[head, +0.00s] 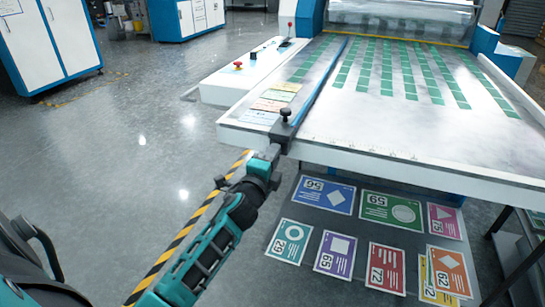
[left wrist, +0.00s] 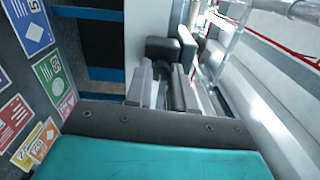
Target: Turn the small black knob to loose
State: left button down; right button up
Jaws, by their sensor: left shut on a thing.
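A black clamp block (head: 282,133) sits at the near left corner of the table, at the end of a long blue bar. A dark round-topped knob (head: 286,113) stands on top of it. My left gripper (head: 272,152) reaches up to the front of this block. In the left wrist view, the left gripper's fingers (left wrist: 161,84) are closed around a small dark part, which I take to be the small black knob; the fingers mostly hide it. Black block parts (left wrist: 162,48) show just beyond the fingertips. My right gripper is not in view.
The white table (head: 420,135) carries rows of green rectangles. A side panel with a red button (head: 238,65) lies at its left. Numbered coloured cards (head: 335,254) lie below the table's front edge. Yellow-black floor tape (head: 187,229) runs beside my left arm. Open floor lies left.

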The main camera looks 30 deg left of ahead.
pick_arm(q)
jog(key=shift+n+p, duration=0.4)
jog(key=shift+n, duration=1.9)
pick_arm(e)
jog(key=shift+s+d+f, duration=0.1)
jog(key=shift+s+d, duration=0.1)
pick_arm(q)
jog(key=c, duration=1)
grip_release()
jog(key=shift+s, duration=0.1)
